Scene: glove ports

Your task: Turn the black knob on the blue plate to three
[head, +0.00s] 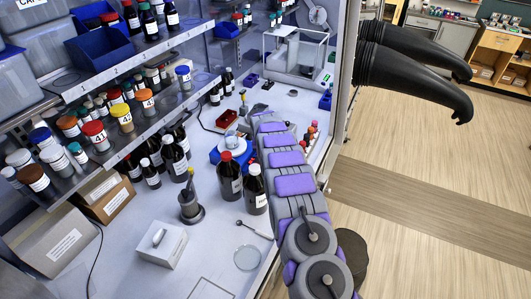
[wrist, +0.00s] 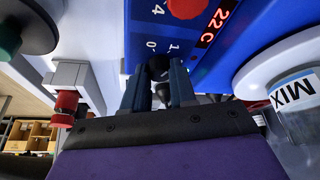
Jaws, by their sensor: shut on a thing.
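The blue plate (wrist: 255,30) fills the upper right of the wrist view, with white digits 4, 0 and 1 and a red "22 C" readout. In the head view the blue plate (head: 216,156) is partly hidden by my arm. The black knob (wrist: 158,66) is below the digits 0 and 1. My gripper (wrist: 161,82) has its two fingers closed on the knob from either side. Its pointer mark is hidden, so I cannot tell its setting. A red knob (wrist: 188,7) is further up the same face.
A white disc (wrist: 268,62) and a jar labelled MIX (wrist: 296,103) are close on the right. A red-capped thing (wrist: 66,103) is on the left. In the head view, dark bottles (head: 229,180) stand beside my arm. Shelves of bottles line the left.

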